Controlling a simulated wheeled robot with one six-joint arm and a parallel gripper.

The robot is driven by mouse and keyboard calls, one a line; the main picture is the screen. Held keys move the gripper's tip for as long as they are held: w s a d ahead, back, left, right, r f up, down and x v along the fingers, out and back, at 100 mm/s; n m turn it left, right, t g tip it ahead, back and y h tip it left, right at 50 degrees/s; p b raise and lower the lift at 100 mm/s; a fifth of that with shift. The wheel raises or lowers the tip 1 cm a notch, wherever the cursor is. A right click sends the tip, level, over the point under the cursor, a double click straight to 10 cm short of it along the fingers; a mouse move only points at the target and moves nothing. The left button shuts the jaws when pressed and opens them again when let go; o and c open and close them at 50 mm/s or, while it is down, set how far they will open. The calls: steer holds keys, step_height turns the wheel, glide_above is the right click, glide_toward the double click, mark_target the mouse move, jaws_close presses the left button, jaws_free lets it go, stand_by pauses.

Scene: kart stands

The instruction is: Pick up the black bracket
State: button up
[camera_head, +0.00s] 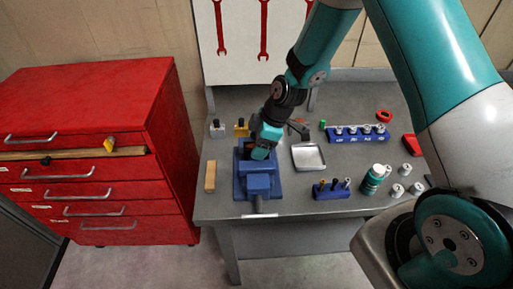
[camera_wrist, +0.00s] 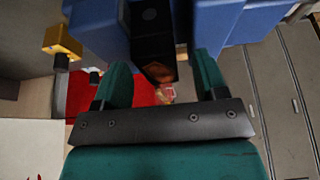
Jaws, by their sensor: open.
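My gripper (camera_head: 264,147) is over the blue vise (camera_head: 257,186) on the grey workbench, pointing down at its jaws. In the wrist view its two teal fingers (camera_wrist: 160,78) are apart. A dark piece with a round hole, seemingly the black bracket (camera_wrist: 150,22), stands between the blue vise jaws (camera_wrist: 95,20). It appears between the fingers, beyond their tips or level with them; I cannot tell whether they touch it. An orange-brown patch shows at its near end.
A wooden block (camera_head: 210,176) lies left of the vise, and a metal tray (camera_head: 308,157) right of it. A blue bit holder (camera_head: 332,190), a green bottle (camera_head: 373,179) and a blue socket rack (camera_head: 345,138) stand further right. A red drawer cabinet (camera_head: 110,100) is at left.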

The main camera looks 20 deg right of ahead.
jaws_close()
steer(key=shift+r, duration=0.15)
